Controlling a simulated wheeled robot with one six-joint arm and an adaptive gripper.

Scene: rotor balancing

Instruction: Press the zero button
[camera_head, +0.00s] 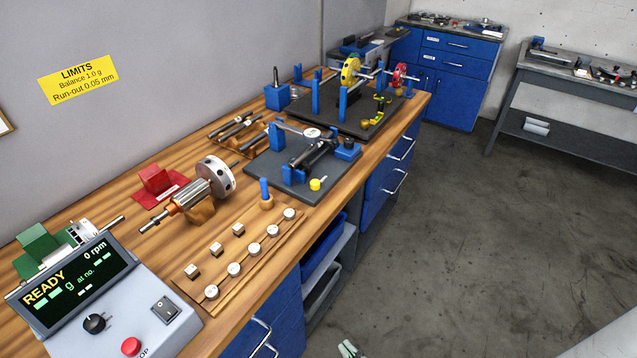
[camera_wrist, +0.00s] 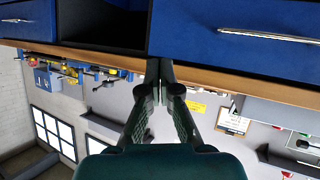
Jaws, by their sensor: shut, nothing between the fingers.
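The console (camera_head: 130,310) of the balancing machine stands at the bottom left of the bench in the head view. Its dark display (camera_head: 75,288) reads READY, with 0 rpm in the corner. The console top bears a black knob (camera_head: 94,323), a black rocker switch (camera_head: 165,308) and a red button (camera_head: 131,346) beside partly cut-off lettering. I can read no button marked zero. In the wrist view my gripper (camera_wrist: 160,72) is shut and empty, before the bench front.
A wooden weight rack (camera_head: 240,252) and a rotor (camera_head: 190,197) lie beside the console. Dark plates with a gauge stand (camera_head: 300,160) and a wheel stand (camera_head: 350,85) lie farther along the bench. Drawer handles (camera_head: 398,181) stick out from the bench front. The floor (camera_head: 480,240) is clear.

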